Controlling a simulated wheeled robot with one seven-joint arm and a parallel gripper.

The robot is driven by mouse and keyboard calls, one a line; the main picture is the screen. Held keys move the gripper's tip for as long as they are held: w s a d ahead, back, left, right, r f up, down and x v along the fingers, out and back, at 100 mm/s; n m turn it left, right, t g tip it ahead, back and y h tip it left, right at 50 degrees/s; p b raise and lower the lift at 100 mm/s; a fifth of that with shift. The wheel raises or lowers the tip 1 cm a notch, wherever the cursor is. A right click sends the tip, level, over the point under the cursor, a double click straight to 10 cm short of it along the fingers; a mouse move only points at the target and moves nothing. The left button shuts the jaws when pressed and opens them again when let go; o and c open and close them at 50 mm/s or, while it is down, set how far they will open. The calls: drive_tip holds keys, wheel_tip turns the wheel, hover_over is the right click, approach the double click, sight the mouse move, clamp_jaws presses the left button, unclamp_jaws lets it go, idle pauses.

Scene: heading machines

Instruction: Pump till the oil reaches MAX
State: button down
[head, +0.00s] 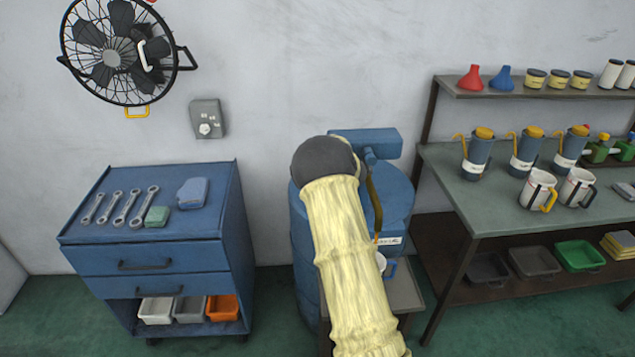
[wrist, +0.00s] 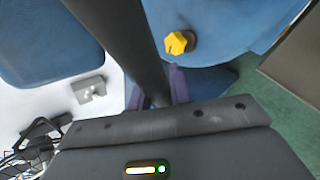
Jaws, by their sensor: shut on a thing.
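The blue drum (head: 395,205) stands against the wall, with a blue pump head (head: 375,140) on top. My arm covers much of both. A dark spout or hose (head: 374,205) hangs at the drum's right side. A pale jug (head: 382,264), mostly hidden, stands below it on a low stand; its oil level and MAX mark cannot be seen. In the wrist view, my gripper (wrist: 157,97) has its purple fingers shut around a dark bar (wrist: 125,45), apparently the pump handle. The drum top (wrist: 225,25) with a yellow cap (wrist: 179,42) lies beside it.
A blue tool cabinet (head: 150,265) with wrenches stands left. A workbench (head: 470,212) with several jugs and mugs stands right. A fan (head: 120,55) and a grey switch box (head: 207,118) are on the wall. Floor shows between cabinet and drum.

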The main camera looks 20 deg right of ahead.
drive_tip(key=shift+w+r, duration=0.1)
drive_tip(key=c, duration=1.7)
unclamp_jaws()
drive_tip(key=o, duration=0.4)
drive_tip(key=shift+w+d, duration=0.1)
drive_tip(key=shift+d, duration=0.05)
drive_tip(key=b+v, duration=0.1)
drive_tip(key=v, duration=1.6)
drive_tip(key=shift+a+b, duration=0.2)
drive_tip(key=shift+b, duration=0.1)
